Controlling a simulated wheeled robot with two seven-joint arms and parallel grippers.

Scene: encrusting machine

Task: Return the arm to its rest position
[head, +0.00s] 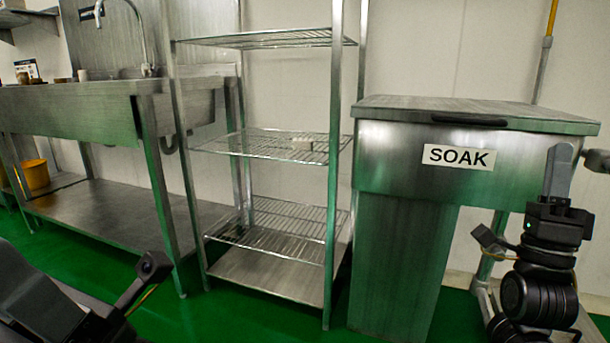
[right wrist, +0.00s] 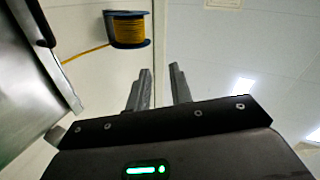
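My right gripper (head: 559,172) stands upright at the right of the head view, in front of the right side of the steel SOAK bin. In the right wrist view its two fingers (right wrist: 160,88) are apart with nothing between them, and they point toward the pale wall and ceiling. Part of my left arm (head: 120,290) shows at the bottom left of the head view. I cannot make out the left gripper's fingers there.
The SOAK bin (head: 400,200) has its lid down. A wire shelf rack (head: 265,145) stands left of it, and a steel sink table (head: 80,110) stands farther left with a yellow bucket (head: 36,174) under it. A yellow hose reel (right wrist: 127,30) hangs on the wall. Green floor lies in front.

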